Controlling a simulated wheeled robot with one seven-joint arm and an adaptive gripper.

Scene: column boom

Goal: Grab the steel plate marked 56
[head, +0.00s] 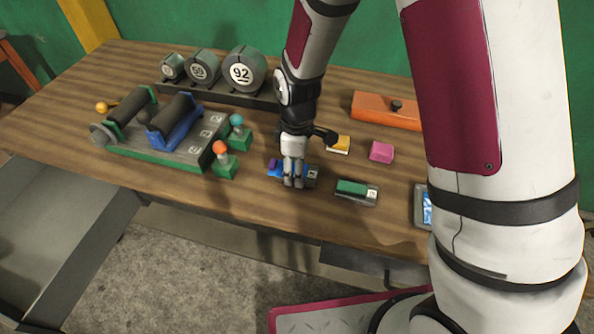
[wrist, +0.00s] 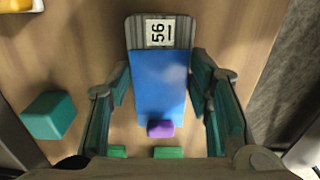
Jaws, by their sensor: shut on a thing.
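The steel plate marked 56 (wrist: 183,32) lies below my wrist camera, with its white label at the top of that view. A blue block (wrist: 158,80) covers most of it, and a small purple piece (wrist: 160,129) shows at its lower end. In the head view the plate's grey labelled end (head: 312,174) sticks out right of my fingers, near the table's front edge. My gripper (head: 293,182) points down over the plate and is shut on it. In the wrist view its fingers stand on both sides of the plate. The fingers hide the plate's middle in the head view.
A second plate with a green block (head: 352,187) lies to the right. Pink (head: 381,151) and yellow (head: 339,145) blocks lie behind it. A green roller fixture (head: 175,150) and ball-topped posts (head: 224,162) stand left. Numbered drums (head: 244,70) stand at the back.

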